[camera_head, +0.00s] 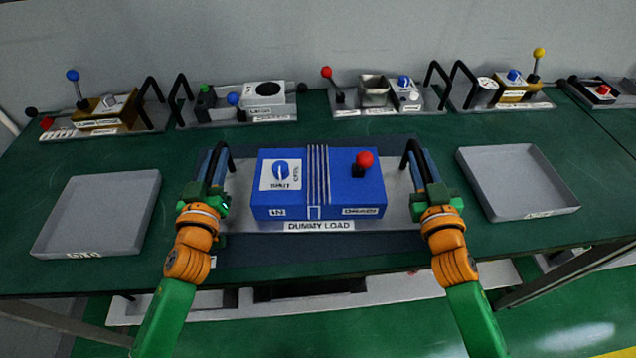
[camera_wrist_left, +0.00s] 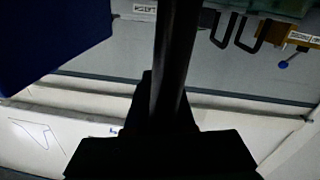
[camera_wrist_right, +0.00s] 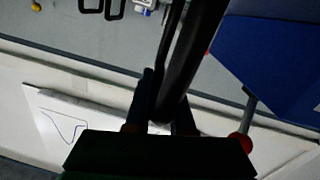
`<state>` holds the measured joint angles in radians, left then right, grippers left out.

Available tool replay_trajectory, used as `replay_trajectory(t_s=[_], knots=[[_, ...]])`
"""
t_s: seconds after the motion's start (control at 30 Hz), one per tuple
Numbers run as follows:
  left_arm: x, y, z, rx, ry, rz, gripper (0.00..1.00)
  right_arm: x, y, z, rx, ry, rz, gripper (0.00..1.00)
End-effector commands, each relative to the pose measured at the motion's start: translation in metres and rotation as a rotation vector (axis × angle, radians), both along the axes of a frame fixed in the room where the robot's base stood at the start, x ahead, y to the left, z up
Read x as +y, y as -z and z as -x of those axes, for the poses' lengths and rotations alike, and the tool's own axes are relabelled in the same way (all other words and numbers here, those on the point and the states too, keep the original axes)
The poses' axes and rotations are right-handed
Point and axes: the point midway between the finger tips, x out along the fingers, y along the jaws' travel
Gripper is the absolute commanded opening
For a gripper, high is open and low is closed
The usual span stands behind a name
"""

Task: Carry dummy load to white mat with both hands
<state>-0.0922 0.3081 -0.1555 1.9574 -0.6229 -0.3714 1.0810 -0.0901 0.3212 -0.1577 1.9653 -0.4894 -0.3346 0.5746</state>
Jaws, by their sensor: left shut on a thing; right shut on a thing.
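The dummy load (camera_head: 335,195) is a blue box with a blue knob, a red-topped lever and a grey base plate, in the middle of the head view. Black handles stand at both its ends. My left gripper (camera_head: 212,182) is shut on the left handle (camera_head: 226,158), which also shows as a dark bar in the left wrist view (camera_wrist_left: 175,60). My right gripper (camera_head: 430,182) is shut on the right handle (camera_head: 410,156), also seen in the right wrist view (camera_wrist_right: 196,50). The load looks level; I cannot tell whether it is lifted. I cannot make out a white mat on the table.
A dark mat (camera_head: 300,250) lies beneath the load on the green table (camera_head: 330,129). Empty grey trays stand at left (camera_head: 100,210) and right (camera_head: 520,180). Several smaller devices with levers and handles line the back. A white surface (camera_head: 400,293) shows below the table's front edge.

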Motion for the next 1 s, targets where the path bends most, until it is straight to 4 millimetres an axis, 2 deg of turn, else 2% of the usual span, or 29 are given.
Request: replay_trajectory(t_s=[0.23, 0.5, 0.6, 1.0], knots=[[0.0, -0.008, 0.0, -0.003, -0.002, 0.001, 0.0, 0.0, -0.009, 0.0, -0.005, -0.002, 0.002, 0.0], [0.001, -0.047, 0.0, -0.003, -0.002, 0.001, 0.0, 0.0, -0.047, 0.0, -0.005, -0.002, 0.002, 0.0], [0.001, -0.055, 0.0, -0.003, -0.002, 0.001, 0.0, 0.0, -0.055, 0.0, -0.004, -0.002, 0.002, 0.0], [0.001, -0.052, 0.0, -0.004, -0.002, 0.001, 0.0, 0.0, -0.052, 0.0, -0.004, -0.002, 0.002, 0.0]])
